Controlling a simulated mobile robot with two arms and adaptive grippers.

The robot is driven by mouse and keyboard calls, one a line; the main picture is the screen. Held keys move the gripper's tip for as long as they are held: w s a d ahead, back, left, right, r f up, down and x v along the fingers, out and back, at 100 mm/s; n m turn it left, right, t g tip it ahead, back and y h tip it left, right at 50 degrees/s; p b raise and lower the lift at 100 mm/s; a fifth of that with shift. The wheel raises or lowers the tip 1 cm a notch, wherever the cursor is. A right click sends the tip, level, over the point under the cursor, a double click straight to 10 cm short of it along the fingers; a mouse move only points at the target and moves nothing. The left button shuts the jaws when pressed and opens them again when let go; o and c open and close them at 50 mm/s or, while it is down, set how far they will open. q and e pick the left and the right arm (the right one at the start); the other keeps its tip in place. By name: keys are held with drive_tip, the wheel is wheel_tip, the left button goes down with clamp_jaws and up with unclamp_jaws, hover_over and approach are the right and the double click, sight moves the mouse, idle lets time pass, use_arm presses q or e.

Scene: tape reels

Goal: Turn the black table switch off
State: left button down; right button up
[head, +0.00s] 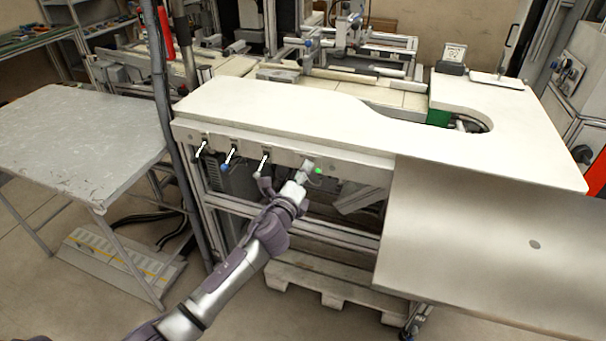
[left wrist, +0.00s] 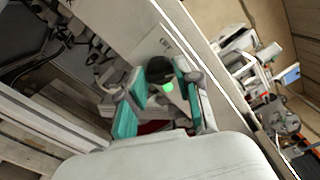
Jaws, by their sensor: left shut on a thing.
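The black table switch (left wrist: 159,70) shows in the left wrist view as a dark rounded knob on the table's pale front panel. My left gripper (head: 306,169) is at this panel in the head view, at the right end of the row of levers. In the left wrist view its teal-padded fingers stand on both sides of the knob and are shut on it. The gripper hides the switch in the head view. My right gripper is not in view.
The white table (head: 290,105) has a curved cutout at the right. Three levers (head: 231,154) hang on its front panel, left of my gripper. A grey side table (head: 80,130) stands at the left. A large pale panel (head: 470,240) fills the right front. A pallet lies below.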

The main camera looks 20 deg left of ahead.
use_arm(q)
drive_tip(key=shift+f+n, duration=0.2)
drive_tip(key=shift+n, duration=5.9)
drive_tip(key=c, duration=0.8)
unclamp_jaws()
drive_tip(key=shift+s, duration=0.1)
drive_tip(key=s, duration=1.2)
drive_tip(key=shift+a, duration=0.25)
drive_tip(key=shift+w, duration=0.1)
